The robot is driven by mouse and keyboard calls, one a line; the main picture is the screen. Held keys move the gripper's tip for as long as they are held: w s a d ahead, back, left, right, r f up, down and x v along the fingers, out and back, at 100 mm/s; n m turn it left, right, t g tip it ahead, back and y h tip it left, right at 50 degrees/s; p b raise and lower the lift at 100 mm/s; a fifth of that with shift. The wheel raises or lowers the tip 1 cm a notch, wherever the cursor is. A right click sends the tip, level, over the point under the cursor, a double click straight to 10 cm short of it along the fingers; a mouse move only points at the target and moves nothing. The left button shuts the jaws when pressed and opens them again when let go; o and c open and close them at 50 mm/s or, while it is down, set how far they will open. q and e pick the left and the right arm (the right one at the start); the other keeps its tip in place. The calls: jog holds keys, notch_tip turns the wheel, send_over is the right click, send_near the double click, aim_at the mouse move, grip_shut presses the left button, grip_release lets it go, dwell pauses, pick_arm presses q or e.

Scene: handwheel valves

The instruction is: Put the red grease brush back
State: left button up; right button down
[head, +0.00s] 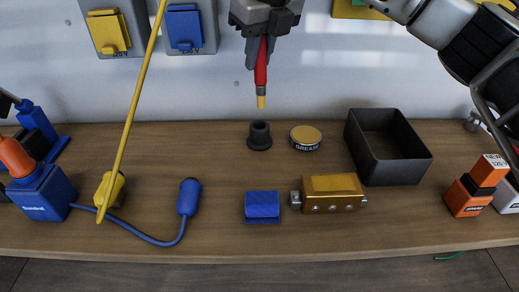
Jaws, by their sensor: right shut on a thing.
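The grease brush (261,76) has a red handle, a dark ferrule and yellowish bristles. It hangs bristles down, close to upright. My right gripper (260,60) is shut on its handle and holds it above the bench, near the back wall. A small black round cup (259,139) with an open top stands on the bench below the brush; there is a clear gap between bristles and cup. A grease tin (305,138) with a yellowish top lies just right of the cup. The top of the handle is hidden by my gripper. My left gripper is not in view.
On the wooden bench (225,235) are an open black bin (418,173), a brass block (333,192), a blue block (262,207) and a blue corded pendant (188,196). A long yellow bar (136,105) crosses the left side. Yellow (108,32) and blue (184,28) boxes hang on the wall.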

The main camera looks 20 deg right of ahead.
aim_at(260, 99)
jog(key=shift+d+r+m, duration=0.1)
jog(key=shift+m, duration=0.2)
notch_tip(260, 99, down, 10)
jog(key=shift+r, duration=0.1)
jog(key=c, duration=1.3)
grip_release()
